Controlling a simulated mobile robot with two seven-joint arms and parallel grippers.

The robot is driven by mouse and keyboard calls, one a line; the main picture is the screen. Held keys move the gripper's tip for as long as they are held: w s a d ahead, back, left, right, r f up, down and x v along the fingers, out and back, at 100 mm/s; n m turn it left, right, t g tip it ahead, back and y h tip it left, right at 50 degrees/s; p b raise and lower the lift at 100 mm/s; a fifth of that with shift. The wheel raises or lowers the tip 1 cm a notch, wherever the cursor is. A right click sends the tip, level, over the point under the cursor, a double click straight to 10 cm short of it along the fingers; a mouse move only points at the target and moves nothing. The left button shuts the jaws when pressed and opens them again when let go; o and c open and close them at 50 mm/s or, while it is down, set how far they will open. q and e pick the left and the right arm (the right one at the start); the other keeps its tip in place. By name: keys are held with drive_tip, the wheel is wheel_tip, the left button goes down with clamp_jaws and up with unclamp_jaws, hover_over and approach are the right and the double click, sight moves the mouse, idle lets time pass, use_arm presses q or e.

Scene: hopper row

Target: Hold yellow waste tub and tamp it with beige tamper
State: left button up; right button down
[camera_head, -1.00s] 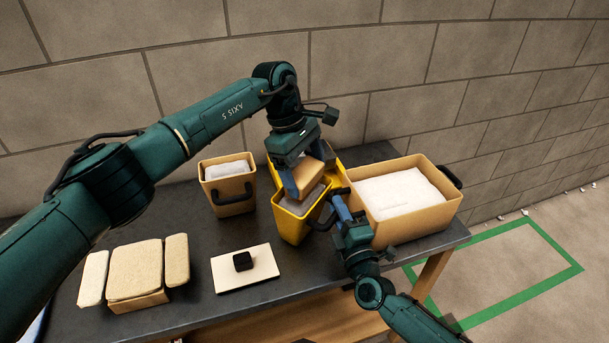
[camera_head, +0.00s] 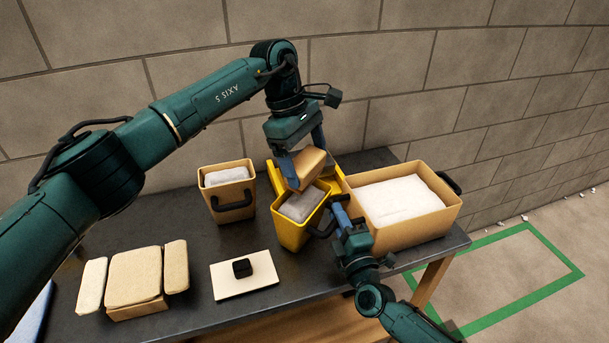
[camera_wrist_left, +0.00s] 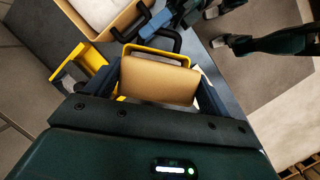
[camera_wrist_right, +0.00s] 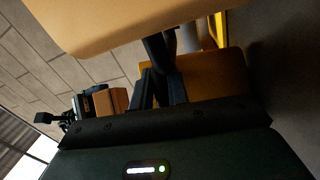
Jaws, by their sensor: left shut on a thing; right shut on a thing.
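The yellow waste tub (camera_head: 288,235) stands upright on the dark table, with grey-white waste (camera_head: 301,204) inside. My left gripper (camera_head: 306,165) is shut on the beige tamper (camera_head: 308,172), a block held tilted in the head view, above the tub's far part and apart from the waste. The tamper (camera_wrist_left: 160,82) covers much of the tub in the left wrist view. My right gripper (camera_head: 338,212) is shut on the tub's black handle (camera_wrist_right: 160,50) at its right side. The tamper's underside is hidden.
A wide tan bin (camera_head: 425,229) with white fill stands close right of the tub. A smaller tan tub (camera_head: 229,211) with a black handle stands left. A white board (camera_head: 245,284) with a black knob and an open-flapped carton (camera_head: 134,275) lie front left. A yellow holder (camera_head: 340,178) is behind.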

use_arm(q)
drive_tip(key=shift+f, duration=0.1)
use_arm(e)
drive_tip(key=shift+r, duration=0.1)
use_arm(q)
drive_tip(key=shift+w+a+f, duration=0.1)
drive_tip(key=shift+w+f, duration=0.1)
drive_tip(key=shift+f, duration=1.6)
drive_tip(key=shift+f, duration=0.3)
drive_tip(key=shift+w+a+f, duration=0.1)
drive_tip(key=shift+w+f, duration=0.1)
drive_tip(key=shift+f, duration=0.95)
drive_tip(key=shift+f, duration=0.15)
drive_tip(key=shift+s+d+r, duration=0.1)
drive_tip(key=shift+s+r, duration=0.1)
drive_tip(key=shift+r, duration=1.6)
drive_tip(key=shift+s+d+r, duration=0.1)
drive_tip(key=shift+s+r, duration=0.1)
drive_tip(key=shift+r, duration=1.55)
